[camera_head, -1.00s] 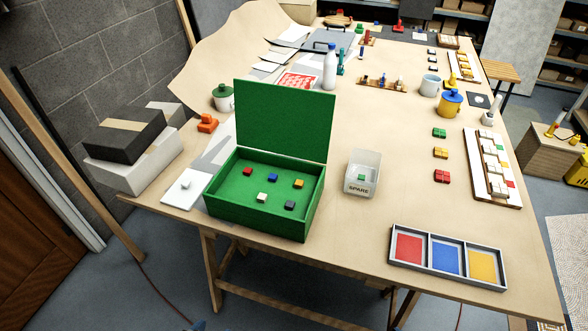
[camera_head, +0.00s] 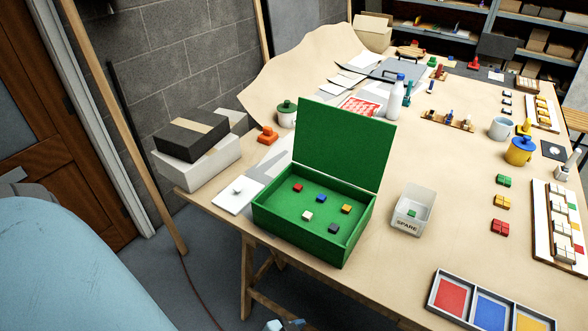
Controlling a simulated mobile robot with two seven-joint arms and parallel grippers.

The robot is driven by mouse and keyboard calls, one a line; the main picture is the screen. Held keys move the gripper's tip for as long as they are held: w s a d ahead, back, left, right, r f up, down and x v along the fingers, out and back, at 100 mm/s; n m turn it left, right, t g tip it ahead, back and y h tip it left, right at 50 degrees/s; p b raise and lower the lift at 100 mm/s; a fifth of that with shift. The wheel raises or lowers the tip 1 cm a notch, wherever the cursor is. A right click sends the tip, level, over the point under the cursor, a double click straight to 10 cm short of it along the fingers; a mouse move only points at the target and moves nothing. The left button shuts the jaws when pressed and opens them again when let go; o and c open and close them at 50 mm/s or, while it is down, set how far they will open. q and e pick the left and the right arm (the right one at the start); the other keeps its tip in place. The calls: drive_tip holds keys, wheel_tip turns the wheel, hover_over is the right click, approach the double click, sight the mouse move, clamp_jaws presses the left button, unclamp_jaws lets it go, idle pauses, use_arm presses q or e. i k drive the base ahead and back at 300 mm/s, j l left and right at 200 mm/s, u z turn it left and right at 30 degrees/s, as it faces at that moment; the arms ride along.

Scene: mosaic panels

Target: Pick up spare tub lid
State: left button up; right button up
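The spare tub lid is a flat white square plate with a small knob (camera_head: 238,194). It lies on the table's left front edge, left of the open green box (camera_head: 310,232). The spare tub (camera_head: 411,211) is a white open container marked SPARE, right of the green box, with a green block inside. A large pale blue part of my own body fills the lower left. A small grey-blue piece shows at the bottom edge, cut off, and I cannot tell what it is. Neither gripper is clearly visible.
The green box's raised lid (camera_head: 345,143) stands up behind it. White and black boxes (camera_head: 192,137) stand behind the lid at the left. An orange object (camera_head: 267,135) and a green-lidded pot (camera_head: 286,113) are farther back. A three-colour tray (camera_head: 490,308) is front right.

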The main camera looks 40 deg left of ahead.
sight(239, 194)
drive_tip(key=j+z, duration=0.25)
drive_tip(key=z, duration=0.2)
drive_tip(key=j+z, duration=0.2)
drive_tip(key=z, duration=0.25)
drive_tip(key=k+j+z, duration=0.15)
drive_tip(key=z, duration=0.3)
drive_tip(key=k+j+z, duration=0.65)
drive_tip(key=j+z, duration=0.2)
drive_tip(key=k+j+z, duration=0.2)
drive_tip(key=k, duration=0.3)
drive_tip(key=k+j+z, duration=0.15)
drive_tip(key=k, duration=0.35)
